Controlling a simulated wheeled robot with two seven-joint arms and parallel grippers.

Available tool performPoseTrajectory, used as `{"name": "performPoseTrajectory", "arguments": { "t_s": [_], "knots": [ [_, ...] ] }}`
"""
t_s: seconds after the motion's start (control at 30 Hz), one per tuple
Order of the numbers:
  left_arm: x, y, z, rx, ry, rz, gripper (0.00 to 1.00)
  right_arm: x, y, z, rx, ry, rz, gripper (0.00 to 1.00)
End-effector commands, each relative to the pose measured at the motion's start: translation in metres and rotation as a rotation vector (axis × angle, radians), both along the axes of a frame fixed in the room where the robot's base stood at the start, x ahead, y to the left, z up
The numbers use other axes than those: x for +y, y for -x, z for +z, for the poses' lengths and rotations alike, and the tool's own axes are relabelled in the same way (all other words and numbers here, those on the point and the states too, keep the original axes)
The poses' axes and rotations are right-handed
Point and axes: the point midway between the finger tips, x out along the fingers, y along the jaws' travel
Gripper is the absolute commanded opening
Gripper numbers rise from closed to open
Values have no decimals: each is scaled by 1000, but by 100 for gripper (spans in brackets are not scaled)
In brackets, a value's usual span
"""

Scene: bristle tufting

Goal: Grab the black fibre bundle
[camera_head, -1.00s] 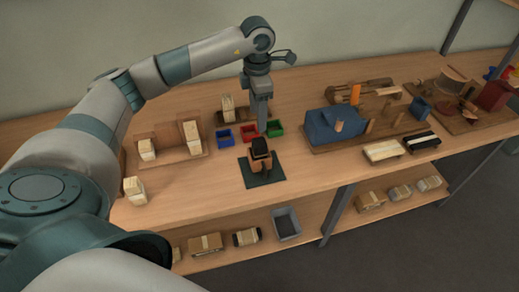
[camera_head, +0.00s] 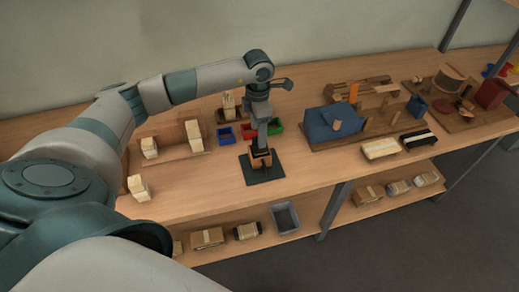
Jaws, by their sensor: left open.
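A small brown wooden holder (camera_head: 261,161) stands on a dark green mat (camera_head: 264,176) near the middle of the front table edge. The black bundle in its top is now largely hidden behind my left gripper (camera_head: 261,148). That gripper points straight down with its fingertips at the holder's top. Its jaws are open, and I cannot tell whether they are around the bundle or just above it. My right gripper is not in view.
Blue (camera_head: 226,136), red (camera_head: 249,131) and green (camera_head: 276,127) bins stand just behind the holder. Pale blocks (camera_head: 149,147) are to the left. A blue machine (camera_head: 334,122), a pale brush block (camera_head: 380,148) and a black one (camera_head: 418,138) are to the right.

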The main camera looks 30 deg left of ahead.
Motion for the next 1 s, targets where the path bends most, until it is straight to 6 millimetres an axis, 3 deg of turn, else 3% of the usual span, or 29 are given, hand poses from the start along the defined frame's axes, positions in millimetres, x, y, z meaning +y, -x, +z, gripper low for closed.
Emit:
{"name": "performPoseTrajectory", "arguments": {
  "t_s": [0.27,0.5,1.0],
  "knots": [
    [-7,4,-22,4,0,0,58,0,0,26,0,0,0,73],
    [-7,3,-46,1,0,0,58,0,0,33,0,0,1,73],
    [-6,3,-47,1,-1,0,55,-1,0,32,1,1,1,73]
  ]
}}
